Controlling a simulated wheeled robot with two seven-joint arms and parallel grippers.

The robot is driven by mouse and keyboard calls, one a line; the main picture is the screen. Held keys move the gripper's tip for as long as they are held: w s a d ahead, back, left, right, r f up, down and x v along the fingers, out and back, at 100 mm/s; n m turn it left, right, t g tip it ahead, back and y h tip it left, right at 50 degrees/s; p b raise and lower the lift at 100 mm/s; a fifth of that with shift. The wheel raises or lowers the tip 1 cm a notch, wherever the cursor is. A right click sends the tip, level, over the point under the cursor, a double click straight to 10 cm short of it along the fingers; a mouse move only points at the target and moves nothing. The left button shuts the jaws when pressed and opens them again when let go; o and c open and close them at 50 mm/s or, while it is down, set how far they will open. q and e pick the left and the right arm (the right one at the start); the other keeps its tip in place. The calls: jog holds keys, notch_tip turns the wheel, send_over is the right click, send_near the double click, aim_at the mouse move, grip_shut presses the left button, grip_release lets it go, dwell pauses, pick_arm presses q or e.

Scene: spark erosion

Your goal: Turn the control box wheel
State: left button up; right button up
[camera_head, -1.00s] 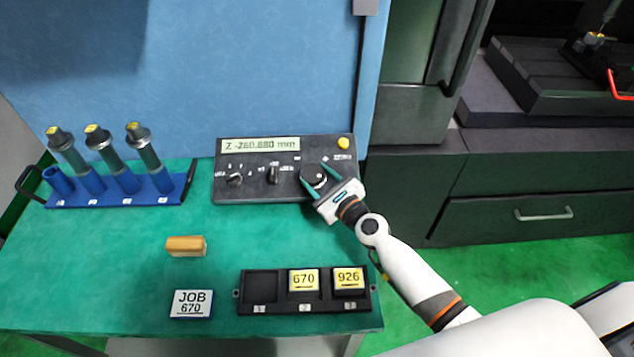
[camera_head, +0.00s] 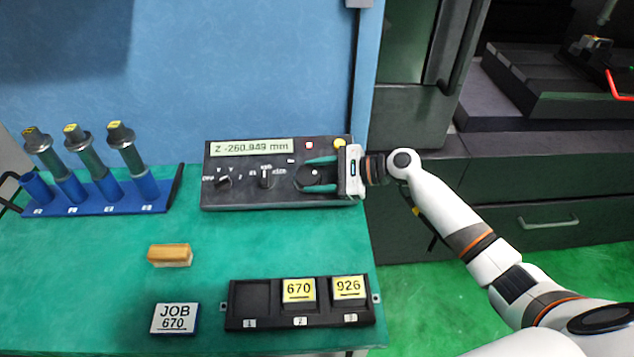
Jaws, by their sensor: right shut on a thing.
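The dark control box (camera_head: 225,193) stands at the back of the green table, with two small knobs and a larger black wheel (camera_head: 315,174) at its right. Its display (camera_head: 249,147) reads Z -260.949 mm, and a red light (camera_head: 309,145) shows beside it. My right gripper (camera_head: 317,174) comes in from the right with its teal fingers on either side of the wheel, shut on it. The fingers hide the wheel's edges. My left gripper is not in view.
A blue rack (camera_head: 97,200) with several tool holders stands at the left. A wooden-looking block (camera_head: 170,255), a JOB 670 card (camera_head: 175,318) and a black tray (camera_head: 262,322) with blocks 670 (camera_head: 299,290) and 926 (camera_head: 348,288) lie in front. Free table surrounds the block.

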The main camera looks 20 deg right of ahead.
jog(key=shift+w+r+n+g, duration=0.1)
jog(key=shift+w+n+g, duration=0.1)
jog(key=shift+n+g, duration=0.8)
jog(key=shift+w+r+n+g, duration=0.1)
jog(key=shift+w+n+g, duration=0.1)
jog(key=shift+n+g, duration=0.75)
jog(key=shift+g, duration=0.25)
jog(key=o, duration=1)
jog(key=shift+c, duration=0.2)
jog(key=shift+d, duration=0.1)
jog(key=b+v, duration=0.2)
jog(key=v, duration=0.9)
jog(key=shift+d, duration=0.45)
